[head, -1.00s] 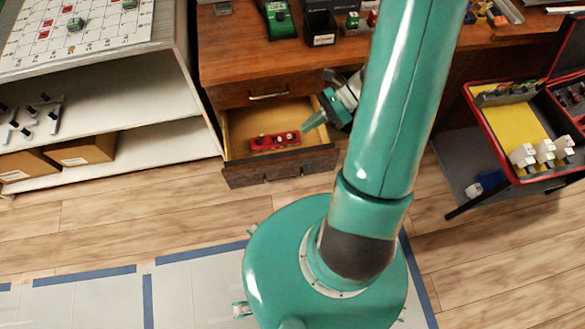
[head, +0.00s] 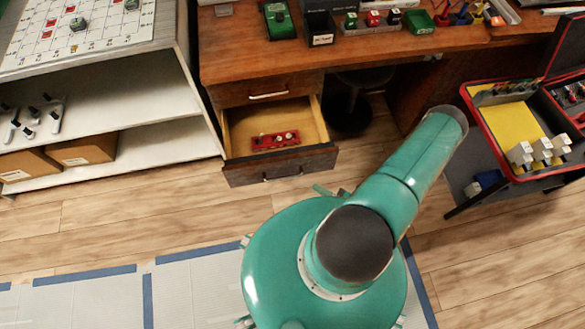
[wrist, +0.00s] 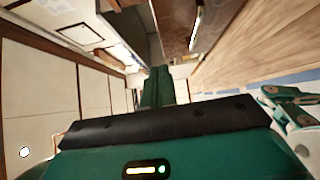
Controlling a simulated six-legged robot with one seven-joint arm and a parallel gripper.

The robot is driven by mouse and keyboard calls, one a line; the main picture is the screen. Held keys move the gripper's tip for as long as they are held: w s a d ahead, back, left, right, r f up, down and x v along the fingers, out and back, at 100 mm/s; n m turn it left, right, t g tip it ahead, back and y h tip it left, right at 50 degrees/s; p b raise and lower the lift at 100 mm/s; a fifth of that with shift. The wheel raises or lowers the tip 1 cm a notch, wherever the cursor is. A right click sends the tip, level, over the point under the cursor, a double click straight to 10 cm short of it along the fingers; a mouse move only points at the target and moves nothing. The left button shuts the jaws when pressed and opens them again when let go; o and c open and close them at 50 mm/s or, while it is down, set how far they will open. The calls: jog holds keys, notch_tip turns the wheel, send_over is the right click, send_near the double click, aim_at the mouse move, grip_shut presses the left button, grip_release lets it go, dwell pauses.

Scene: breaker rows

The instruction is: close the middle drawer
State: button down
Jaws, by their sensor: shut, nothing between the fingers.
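The middle drawer (head: 235,168) stands open below a shut top drawer (head: 250,90) in the brown wooden desk. Its dark front has a handle, and a red block with small knobs (head: 275,141) lies inside. In the wrist view, a brown panel with a handle (wrist: 180,18) shows beyond the fingers; it is probably the drawer front. My gripper (wrist: 157,88) is shut and empty, its teal fingers together and pointing forward. In the head view it is mostly hidden by my arm and body. I cannot tell whether it touches the drawer.
A white shelf unit (head: 130,135) with cardboard boxes stands at left, close beside the drawer. A red-edged case with a yellow panel (head: 505,125) stands at right. A dark stool (head: 352,100) is under the desk. Wooden floor (head: 150,215) is clear before the drawer.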

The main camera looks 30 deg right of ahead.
send_near(284, 162)
jog(key=s+a+x, duration=0.1)
jog(key=x, duration=0.4)
jog(key=shift+w+d+r+m+h, duration=0.15)
jog(key=shift+w+m+h, duration=0.2)
jog(key=shift+w, duration=0.5)
